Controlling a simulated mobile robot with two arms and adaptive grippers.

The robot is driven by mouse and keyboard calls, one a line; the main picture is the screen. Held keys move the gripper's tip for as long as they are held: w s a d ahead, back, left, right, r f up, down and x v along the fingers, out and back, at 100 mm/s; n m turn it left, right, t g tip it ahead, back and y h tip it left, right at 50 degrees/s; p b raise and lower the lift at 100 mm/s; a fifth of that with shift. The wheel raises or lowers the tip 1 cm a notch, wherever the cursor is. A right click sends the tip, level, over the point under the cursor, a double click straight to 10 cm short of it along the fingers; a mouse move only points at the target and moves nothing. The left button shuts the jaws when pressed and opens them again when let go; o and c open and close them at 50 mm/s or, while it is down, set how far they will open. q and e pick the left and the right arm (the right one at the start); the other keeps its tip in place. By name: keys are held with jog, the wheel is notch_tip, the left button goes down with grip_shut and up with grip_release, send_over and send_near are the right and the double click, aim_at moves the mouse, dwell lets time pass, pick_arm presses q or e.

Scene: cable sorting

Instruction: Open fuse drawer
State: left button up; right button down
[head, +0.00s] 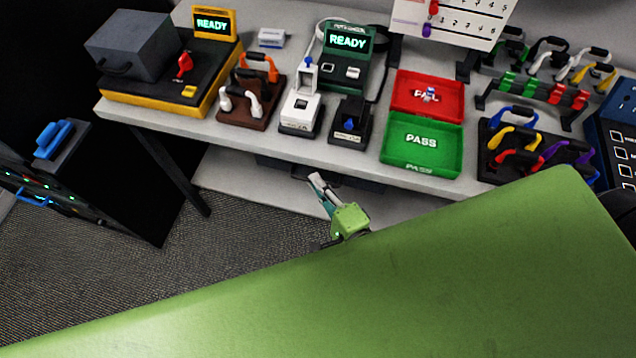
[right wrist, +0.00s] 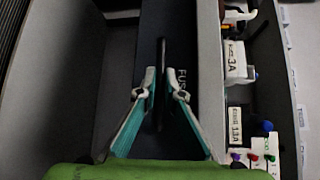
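The fuse drawer's dark front (right wrist: 180,110) shows in the right wrist view, with part of the word FUSE on it. A thin black handle (right wrist: 163,60) stands out from it. My right gripper (right wrist: 164,88) has its two fingertips close in on either side of this handle and appears shut on it. In the head view, my right gripper (head: 318,183) is below the bench's front edge, by a dark drawer part (head: 285,166). My left gripper is not in view.
The grey bench (head: 240,140) holds two testers reading READY, a red tray (head: 405,95), a green PASS tray (head: 400,160) and cable racks. A black cabinet (head: 125,190) stands at the left. Carpeted floor is clear in front. My green body part covers the lower view.

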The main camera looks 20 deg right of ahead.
jog(key=s+a+p, duration=0.1)
jog(key=s+a, duration=0.9)
jog(key=s, duration=0.4)
jog(key=shift+s, duration=0.3)
jog(key=c, duration=2.2)
grip_release()
jog(key=shift+d, duration=0.1)
jog(key=shift+o, duration=0.2)
jog(key=shift+s, duration=0.1)
jog(key=v, duration=0.7)
